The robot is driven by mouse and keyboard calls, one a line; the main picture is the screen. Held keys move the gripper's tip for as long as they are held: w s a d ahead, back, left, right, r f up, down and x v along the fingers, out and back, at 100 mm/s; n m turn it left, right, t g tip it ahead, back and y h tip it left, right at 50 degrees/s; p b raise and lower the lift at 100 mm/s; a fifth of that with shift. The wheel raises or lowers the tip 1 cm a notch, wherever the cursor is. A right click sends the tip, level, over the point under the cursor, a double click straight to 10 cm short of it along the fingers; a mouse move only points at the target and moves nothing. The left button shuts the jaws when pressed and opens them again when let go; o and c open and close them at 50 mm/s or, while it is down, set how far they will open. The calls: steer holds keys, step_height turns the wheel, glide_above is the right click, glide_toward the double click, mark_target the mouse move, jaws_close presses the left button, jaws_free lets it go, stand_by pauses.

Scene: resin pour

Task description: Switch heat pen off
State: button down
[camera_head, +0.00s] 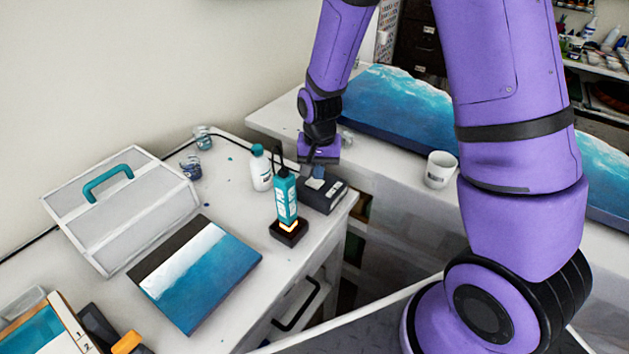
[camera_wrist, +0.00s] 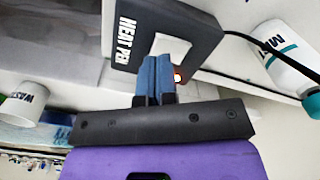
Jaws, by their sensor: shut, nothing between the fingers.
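The dark box labelled HEAT PEN (camera_head: 325,197) sits near the corner of the white bench. My gripper (camera_head: 317,172) is above the box, pointing down. Its blue fingers (camera_wrist: 157,57) are shut together with nothing between them. The fingertips overlap the edge of the white switch; I cannot tell whether they touch it. A teal tool (camera_head: 285,197) stands upright in a dark holder beside the box, with a yellow-orange glow at its base.
A white bottle with teal cap (camera_head: 260,167) stands left of the box. A seascape panel (camera_head: 200,273), a grey case with teal handle (camera_head: 120,212) and small cups (camera_head: 190,167) are further left.

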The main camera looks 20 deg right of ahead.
steer(key=shift+f, duration=1.15)
stand_by(0.7)
steer(key=shift+r, duration=3.5)
steer(key=shift+d+r, duration=0.1)
steer(key=shift+r, duration=0.35)
step_height(320, 180, up, 9)
steer(key=n+t, duration=0.1)
glide_above(320, 183)
steer(key=s+d, duration=0.2)
steer(key=s, duration=0.1)
steer(key=s+d+r+n+t, duration=0.3)
steer(key=s+r, duration=0.8)
steer(key=r, duration=0.2)
steer(key=s+d+r+n+t, duration=0.1)
steer(key=s+r, duration=0.2)
steer(key=s, duration=0.6)
steer(key=shift+d+r, duration=0.3)
